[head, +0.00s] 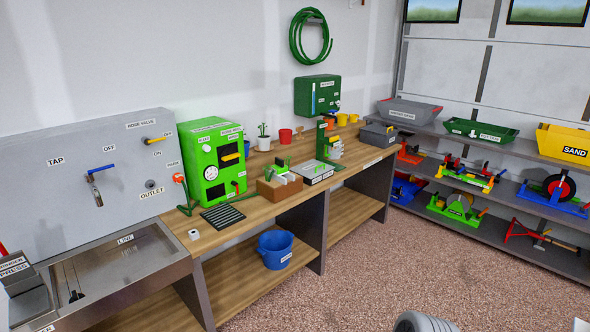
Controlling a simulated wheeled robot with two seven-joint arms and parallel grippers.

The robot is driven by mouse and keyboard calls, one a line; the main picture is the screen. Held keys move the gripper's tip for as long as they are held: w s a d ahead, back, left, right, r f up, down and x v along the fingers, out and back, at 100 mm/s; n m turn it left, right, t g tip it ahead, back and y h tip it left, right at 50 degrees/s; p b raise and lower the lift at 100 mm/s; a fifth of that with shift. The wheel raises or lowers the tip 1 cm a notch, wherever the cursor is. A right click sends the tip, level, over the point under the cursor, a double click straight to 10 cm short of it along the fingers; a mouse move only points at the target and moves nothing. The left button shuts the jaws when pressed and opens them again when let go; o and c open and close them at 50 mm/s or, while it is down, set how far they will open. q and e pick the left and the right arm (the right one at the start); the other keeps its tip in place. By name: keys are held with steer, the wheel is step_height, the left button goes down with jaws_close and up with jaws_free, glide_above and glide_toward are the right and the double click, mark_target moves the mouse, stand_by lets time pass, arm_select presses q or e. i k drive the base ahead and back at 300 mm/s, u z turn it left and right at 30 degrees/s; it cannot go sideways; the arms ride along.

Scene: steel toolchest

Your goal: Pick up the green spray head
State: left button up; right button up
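I cannot pick out the green spray head for certain. A small green piece (280,167) with a white part beside it sits on a brown block (278,189) on the wooden bench (262,212). It is too small to tell whether it is a spray head. A green hose (293,49) hangs coiled on the wall above the bench.
A green machine (200,148) stands on the bench beside the steel sink (125,262). A blue bucket (275,250) sits on the lower shelf. Shelves with colourful tools and trays, including a yellow sand tray (562,143), fill the right.

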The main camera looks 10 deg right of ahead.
mark_target(279, 168)
steer(key=z, duration=0.65)
steer(key=i, duration=2.45)
steer(key=u, duration=1.2)
